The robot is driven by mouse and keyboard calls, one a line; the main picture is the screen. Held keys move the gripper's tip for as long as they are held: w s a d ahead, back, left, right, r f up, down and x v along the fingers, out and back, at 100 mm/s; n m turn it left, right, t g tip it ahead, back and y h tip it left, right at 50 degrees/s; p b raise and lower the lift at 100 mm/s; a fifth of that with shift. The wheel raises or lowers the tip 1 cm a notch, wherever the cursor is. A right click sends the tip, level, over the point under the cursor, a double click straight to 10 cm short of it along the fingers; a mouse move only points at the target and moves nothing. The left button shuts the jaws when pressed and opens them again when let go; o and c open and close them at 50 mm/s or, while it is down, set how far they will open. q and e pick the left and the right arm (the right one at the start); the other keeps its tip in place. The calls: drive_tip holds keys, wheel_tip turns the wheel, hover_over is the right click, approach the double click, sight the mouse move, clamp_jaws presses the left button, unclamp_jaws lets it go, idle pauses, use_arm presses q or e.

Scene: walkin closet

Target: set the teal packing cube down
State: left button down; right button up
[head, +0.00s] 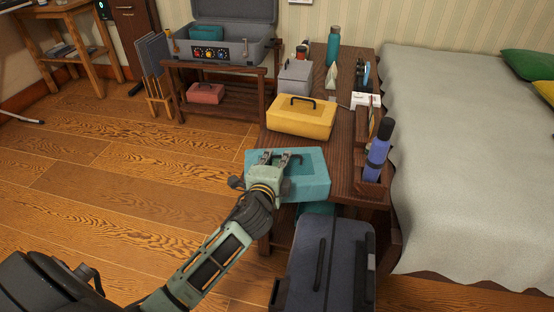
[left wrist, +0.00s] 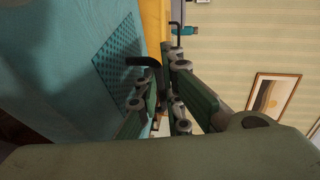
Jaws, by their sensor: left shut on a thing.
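The teal packing cube (head: 308,182) is at the near left end of the dark wooden bench (head: 347,150). Its left part reaches past the bench's left edge, over the floor. I cannot tell whether it touches the bench top. My left gripper (head: 275,157) is shut on it at its top. In the left wrist view, the cube's teal face with a mesh panel (left wrist: 116,52) fills the left side, and its black handle (left wrist: 146,62) is at the fingers of my left gripper (left wrist: 160,100). My right gripper is not in view.
A yellow packing cube (head: 302,120) lies behind on the bench, with a grey case (head: 295,78) beyond. A purple bottle (head: 377,150) stands in a wooden holder at the right. A dark suitcase (head: 335,265) stands in front. An open grey suitcase (head: 230,50) rests on a rack.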

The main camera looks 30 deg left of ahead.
use_arm(q)
drive_tip(key=c, duration=2.2)
unclamp_jaws()
drive_tip(key=shift+f, duration=0.1)
drive_tip(key=o, duration=0.3)
